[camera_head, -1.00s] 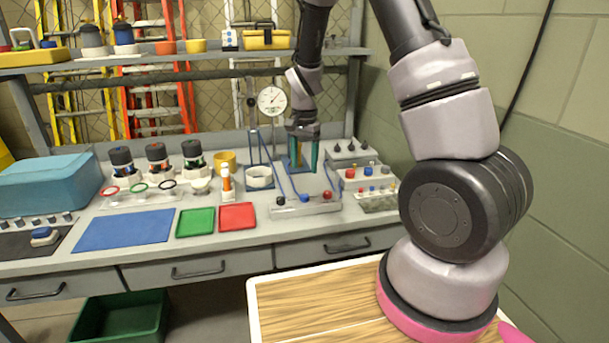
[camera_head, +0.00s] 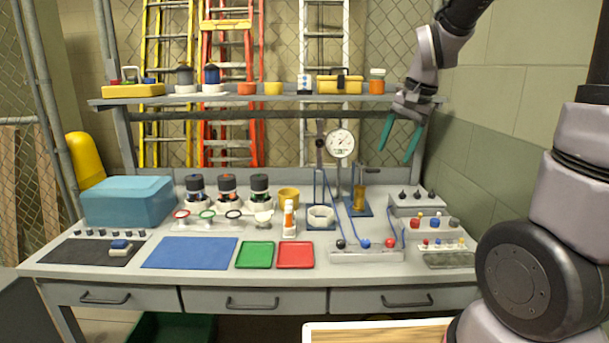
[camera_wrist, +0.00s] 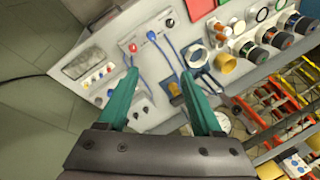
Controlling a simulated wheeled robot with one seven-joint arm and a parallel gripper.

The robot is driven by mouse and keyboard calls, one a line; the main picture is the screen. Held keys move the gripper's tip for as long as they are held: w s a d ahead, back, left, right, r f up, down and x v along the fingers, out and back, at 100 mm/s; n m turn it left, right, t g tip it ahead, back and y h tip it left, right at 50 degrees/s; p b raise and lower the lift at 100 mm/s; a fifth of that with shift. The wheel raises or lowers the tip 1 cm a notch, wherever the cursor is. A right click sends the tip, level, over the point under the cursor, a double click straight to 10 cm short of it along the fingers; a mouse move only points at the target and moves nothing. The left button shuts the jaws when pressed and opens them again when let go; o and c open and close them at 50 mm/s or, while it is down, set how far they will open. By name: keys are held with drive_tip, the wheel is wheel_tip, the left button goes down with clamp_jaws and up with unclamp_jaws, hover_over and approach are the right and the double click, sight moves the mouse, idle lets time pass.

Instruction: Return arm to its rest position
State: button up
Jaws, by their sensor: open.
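My gripper (camera_head: 401,139) is raised above the right end of the grey workbench (camera_head: 130,268), in front of the shelf's right end in the head view. Its two teal fingers are spread apart and point down. In the wrist view my gripper (camera_wrist: 165,95) shows open with nothing between its fingers. A brass-coloured cylinder (camera_head: 359,197) stands on a small blue base on the bench, apart from the gripper and below it to the left.
A shelf (camera_head: 300,98) with several items runs behind the bench. A dial gauge (camera_head: 341,144) stands left of my gripper. A grey block with coloured balls (camera_head: 366,256) and small parts racks lie below. A wall (camera_head: 530,90) is on the right.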

drive_tip(key=s+d+r+n+t, duration=0.1)
drive_tip(key=s+r+t, duration=0.1)
drive_tip(key=s+r, duration=0.3)
drive_tip(key=s+d+r+n+t, duration=0.1)
drive_tip(key=s+r, duration=0.4)
drive_tip(key=s, duration=0.5)
drive_tip(key=shift+d+n+t, duration=0.3)
drive_tip(key=shift+n+t, duration=0.1)
drive_tip(key=shift+t, duration=0.2)
